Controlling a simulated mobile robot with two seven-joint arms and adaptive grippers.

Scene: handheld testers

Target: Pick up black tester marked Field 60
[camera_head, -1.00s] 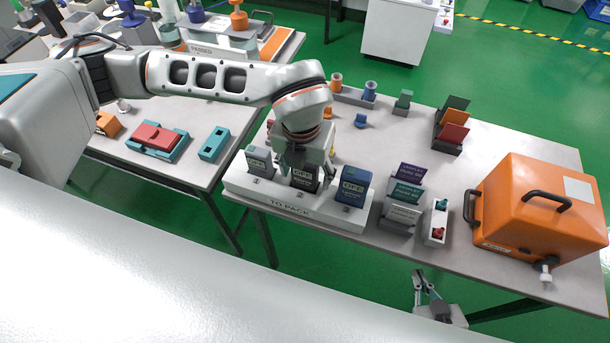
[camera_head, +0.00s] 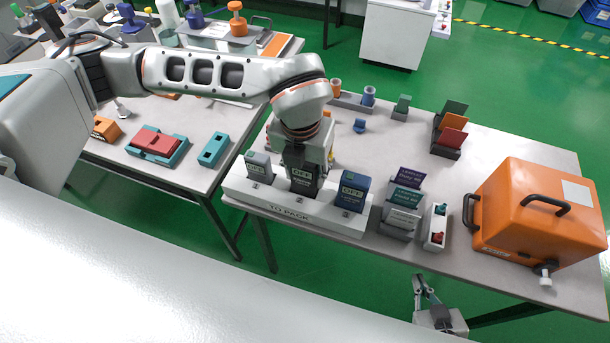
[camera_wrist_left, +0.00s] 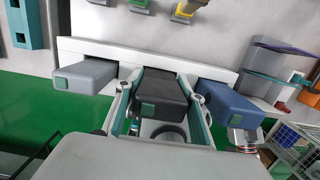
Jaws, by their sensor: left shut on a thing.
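The black tester (camera_head: 302,184) is at the middle of the white "TO PACK" rack (camera_head: 262,204), between a grey tester (camera_head: 258,166) and a blue tester (camera_head: 352,192). My left gripper (camera_head: 305,160) is shut on the black tester from above; it appears slightly raised, though whether it is clear of its slot cannot be told. In the left wrist view the black tester (camera_wrist_left: 160,88) lies between the two fingers, with the grey tester (camera_wrist_left: 84,76) and blue tester (camera_wrist_left: 228,104) on either side. My right gripper (camera_head: 426,287) is open and empty, low in front of the table.
Right of the rack stand a card holder (camera_head: 398,228), a small white box with teal and red knobs (camera_head: 435,228) and a large orange case (camera_head: 535,215). Coloured cards (camera_head: 452,135) stand farther back. The table middle (camera_head: 400,150) is mostly clear.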

